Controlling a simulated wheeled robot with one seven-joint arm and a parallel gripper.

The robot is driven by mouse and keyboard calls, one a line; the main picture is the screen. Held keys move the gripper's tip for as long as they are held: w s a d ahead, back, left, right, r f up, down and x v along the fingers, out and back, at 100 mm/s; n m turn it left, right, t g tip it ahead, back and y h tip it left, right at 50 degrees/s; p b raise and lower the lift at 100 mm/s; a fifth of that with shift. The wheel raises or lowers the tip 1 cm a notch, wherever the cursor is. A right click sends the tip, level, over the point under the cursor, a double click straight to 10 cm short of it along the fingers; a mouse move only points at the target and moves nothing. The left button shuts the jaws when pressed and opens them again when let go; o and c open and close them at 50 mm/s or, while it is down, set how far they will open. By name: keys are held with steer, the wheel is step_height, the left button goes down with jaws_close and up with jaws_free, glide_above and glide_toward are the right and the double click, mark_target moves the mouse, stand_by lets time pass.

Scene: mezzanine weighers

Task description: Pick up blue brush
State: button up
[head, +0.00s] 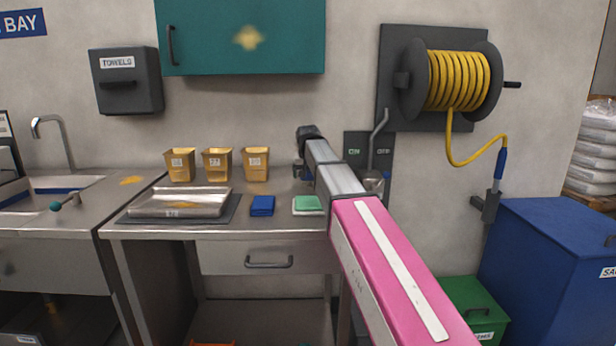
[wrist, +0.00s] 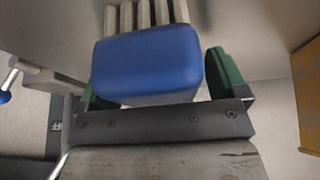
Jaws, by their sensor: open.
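The blue brush (wrist: 148,62), a rounded blue block with pale ridged bristles beyond it, fills the upper middle of the wrist view. My gripper (wrist: 160,78) is open, with one green finger on each side of the brush. A narrow gap shows at the right finger; contact at the left one I cannot tell. In the head view my arm reaches over the right part of the steel counter (head: 215,228), and its dark wrist end (head: 308,140) is near the wall. The fingers and the brush are not clearly visible there.
A folded blue cloth (head: 262,206) and a green-topped white pad (head: 307,205) lie on the counter. Left are a steel tray (head: 180,203) and three yellow bins (head: 217,164). A teal cabinet (head: 240,35) hangs above.

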steer(key=c, duration=1.1)
steer(key=shift+o, duration=0.2)
steer(key=shift+r, duration=0.1)
